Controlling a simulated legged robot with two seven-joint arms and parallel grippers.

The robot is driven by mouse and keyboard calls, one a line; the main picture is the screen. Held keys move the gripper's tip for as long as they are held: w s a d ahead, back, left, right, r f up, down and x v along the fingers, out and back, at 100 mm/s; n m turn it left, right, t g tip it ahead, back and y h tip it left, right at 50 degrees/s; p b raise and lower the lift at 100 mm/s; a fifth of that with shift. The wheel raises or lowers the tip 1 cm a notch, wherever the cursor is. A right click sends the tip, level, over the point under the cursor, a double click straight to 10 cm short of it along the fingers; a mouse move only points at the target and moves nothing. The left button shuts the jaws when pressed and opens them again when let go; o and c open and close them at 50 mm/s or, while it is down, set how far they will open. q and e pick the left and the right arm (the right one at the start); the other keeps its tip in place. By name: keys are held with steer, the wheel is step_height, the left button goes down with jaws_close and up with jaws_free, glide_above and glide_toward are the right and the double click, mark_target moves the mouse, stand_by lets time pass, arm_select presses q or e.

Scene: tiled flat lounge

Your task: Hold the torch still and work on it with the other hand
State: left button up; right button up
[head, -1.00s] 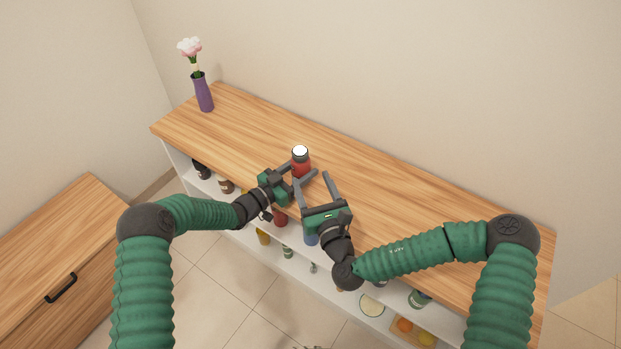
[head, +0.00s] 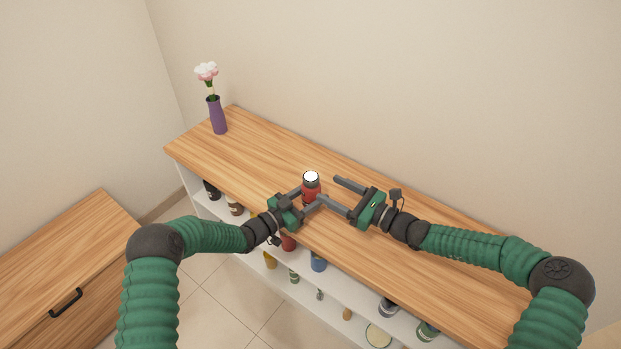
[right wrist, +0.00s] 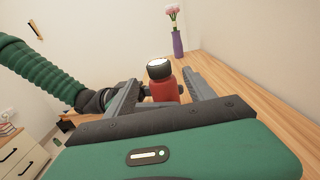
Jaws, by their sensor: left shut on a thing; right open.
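The torch (head: 311,190) stands upright on the wooden top of the shelf unit. It has a red body and a dark head with a bright white lens facing up. My left gripper (head: 309,200) is shut on the torch's body from the left. My right gripper (head: 332,190) is open to the right of the torch, its fingers pointing at it, with nothing between them that I can tell. In the right wrist view the torch (right wrist: 164,88) shows ahead, between the two open fingers, with the left gripper beside it.
A purple vase (head: 217,115) with a pink flower stands at the far left end of the shelf top (head: 240,136). Several bottles and jars sit on the lower shelves. A wooden drawer cabinet (head: 70,250) is at the left. The top right of the torch is clear.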

mark_target(317, 183)
steer(key=x, duration=0.8)
steer(key=shift+a, duration=0.1)
steer(key=c, duration=1.4)
steer(key=shift+t+h, duration=0.3)
jaws_close()
steer(key=shift+m+t, duration=0.3)
steer(key=shift+m, duration=0.1)
steer(key=o, duration=1.4)
jaws_free()
